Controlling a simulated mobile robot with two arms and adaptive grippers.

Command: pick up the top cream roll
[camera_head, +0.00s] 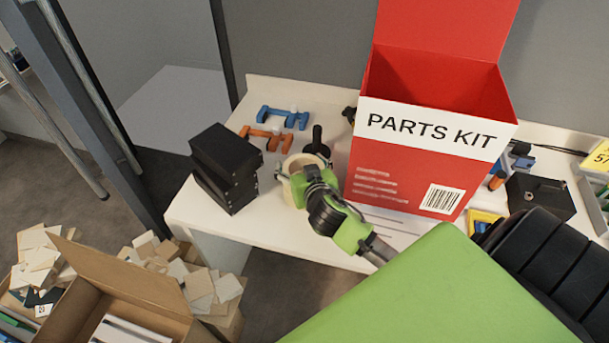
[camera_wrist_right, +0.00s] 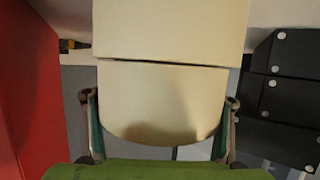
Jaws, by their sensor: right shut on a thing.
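The top cream roll (camera_head: 297,164) is on the white table, left of the red box, partly hidden behind my right gripper (camera_head: 313,184). The wrist view shows the top cream roll (camera_wrist_right: 164,98) between the two fingers of my right gripper (camera_wrist_right: 160,120), one finger at each side. The gripper is shut on it. A second cream roll (camera_wrist_right: 170,30) meets it along a thin dark seam in the wrist view. In the head view the gripper covers most of this lower roll. My left gripper is not in view.
A red PARTS KIT box (camera_head: 400,190) stands close to the right. Stacked black boxes (camera_head: 225,168) stand to the left. Blue (camera_head: 283,117) and orange (camera_head: 266,137) clamp-like parts lie behind. Open cartons (camera_head: 120,290) are on the floor at lower left.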

